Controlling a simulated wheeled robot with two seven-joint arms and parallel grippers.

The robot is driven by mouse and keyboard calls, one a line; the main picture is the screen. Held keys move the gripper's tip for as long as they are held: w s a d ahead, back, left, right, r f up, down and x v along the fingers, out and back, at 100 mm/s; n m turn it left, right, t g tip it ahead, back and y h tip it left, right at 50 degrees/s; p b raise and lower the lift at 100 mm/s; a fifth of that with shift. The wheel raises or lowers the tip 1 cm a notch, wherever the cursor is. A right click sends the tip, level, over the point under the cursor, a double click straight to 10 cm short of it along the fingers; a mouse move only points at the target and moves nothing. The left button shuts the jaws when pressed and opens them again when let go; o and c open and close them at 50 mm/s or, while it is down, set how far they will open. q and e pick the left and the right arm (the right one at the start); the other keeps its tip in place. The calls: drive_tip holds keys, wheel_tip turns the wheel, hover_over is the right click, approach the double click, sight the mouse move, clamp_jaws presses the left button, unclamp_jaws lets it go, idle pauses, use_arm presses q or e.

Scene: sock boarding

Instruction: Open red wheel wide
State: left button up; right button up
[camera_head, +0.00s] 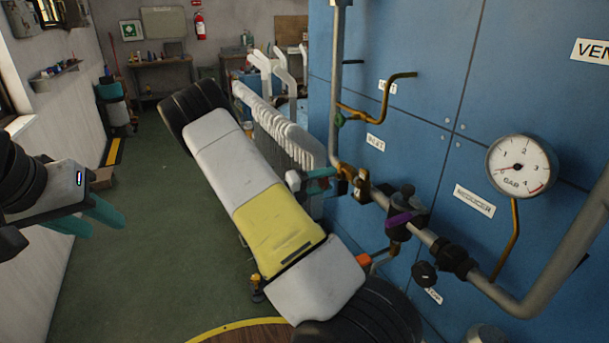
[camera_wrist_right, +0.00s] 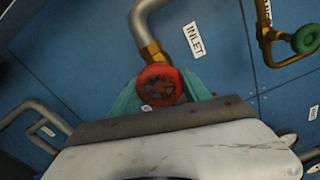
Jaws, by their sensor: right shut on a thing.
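The red wheel (camera_wrist_right: 158,87) shows in the right wrist view, on a brass valve under the grey pipe by the INLET label. My right gripper (camera_head: 322,179) is shut on it, with a teal finger on each side of its rim. In the head view the wheel is hidden behind my right gripper; only the brass valve body (camera_head: 347,173) shows beside the fingers. My left gripper (camera_head: 96,217) is at the far left of the head view, well away from the panel. Its teal fingers are apart and empty.
The blue panel (camera_head: 430,60) carries pipes, a gauge (camera_head: 521,166), a purple-banded fitting (camera_head: 402,222), an orange-red handle (camera_head: 363,260) and a green wheel (camera_wrist_right: 305,40). A white ribbed radiator-like object (camera_head: 275,125) stands behind my right arm. The green floor at left is open.

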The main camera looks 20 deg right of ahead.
drive_tip(key=shift+a+f+n, duration=0.1)
drive_tip(key=shift+n, duration=0.3)
drive_tip(key=o, duration=1.4)
drive_tip(key=a, duration=0.7)
drive_tip(key=shift+s+a, duration=0.3)
drive_tip(key=shift+a, duration=0.1)
